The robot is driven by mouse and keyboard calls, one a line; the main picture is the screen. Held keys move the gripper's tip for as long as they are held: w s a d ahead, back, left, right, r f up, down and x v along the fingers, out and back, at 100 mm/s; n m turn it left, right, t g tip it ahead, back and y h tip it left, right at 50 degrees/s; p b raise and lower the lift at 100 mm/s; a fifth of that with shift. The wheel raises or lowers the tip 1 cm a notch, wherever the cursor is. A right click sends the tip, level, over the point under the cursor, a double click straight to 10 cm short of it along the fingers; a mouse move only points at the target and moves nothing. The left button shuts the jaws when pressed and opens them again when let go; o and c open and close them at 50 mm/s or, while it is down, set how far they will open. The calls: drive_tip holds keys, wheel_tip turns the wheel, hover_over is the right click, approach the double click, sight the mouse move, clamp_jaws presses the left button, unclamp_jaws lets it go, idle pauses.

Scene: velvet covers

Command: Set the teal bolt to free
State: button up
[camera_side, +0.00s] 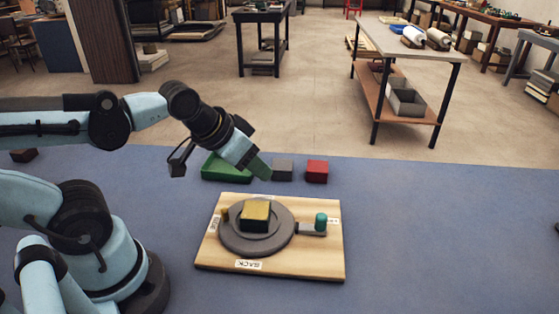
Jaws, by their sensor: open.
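The bar meets a round grey disc (240,243) on the board. A yellow block (255,215) sits on the disc. White labels lie at the board's edges; the front one (248,265) appears to read "BACK", the others are too small or hidden to read.
A dark brown block (24,155) lies far left.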

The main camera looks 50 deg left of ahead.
drive_tip(key=shift+o, duration=0.8)
drive_tip(key=m+g, duration=0.2)
drive_tip(key=g, duration=0.5)
approach(321, 216)
wheel_tip(321, 216, down, 10)
drive_tip(key=shift+w+f, duration=0.1)
drive_tip(key=shift+w, duration=0.05)
clamp_jaws()
